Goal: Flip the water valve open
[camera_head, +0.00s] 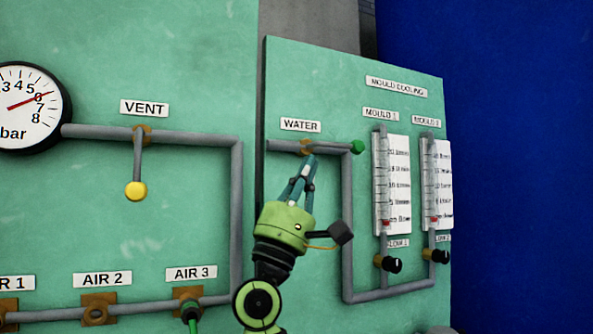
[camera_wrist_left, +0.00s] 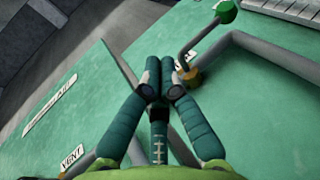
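The water valve (camera_head: 308,147) sits on a grey pipe under the WATER label (camera_head: 300,125). Its lever points right along the pipe and ends in a green knob (camera_head: 357,147). In the left wrist view the brass valve body (camera_wrist_left: 188,76) is just right of my fingertips, and the green knob (camera_wrist_left: 225,11) stands off the panel at the top. My left gripper (camera_head: 309,160) reaches up from below, its tips just under the valve body. In the left wrist view its fingertips (camera_wrist_left: 159,72) are together with nothing seen between them. Contact with the valve cannot be told. My right gripper is not in view.
Left of the valve are a vent lever with a yellow knob (camera_head: 136,191) and a pressure gauge (camera_head: 32,106). Right of it are mould flow meters (camera_head: 392,185) with black knobs (camera_head: 391,264). A vertical pipe (camera_head: 347,225) runs close to the right of my gripper.

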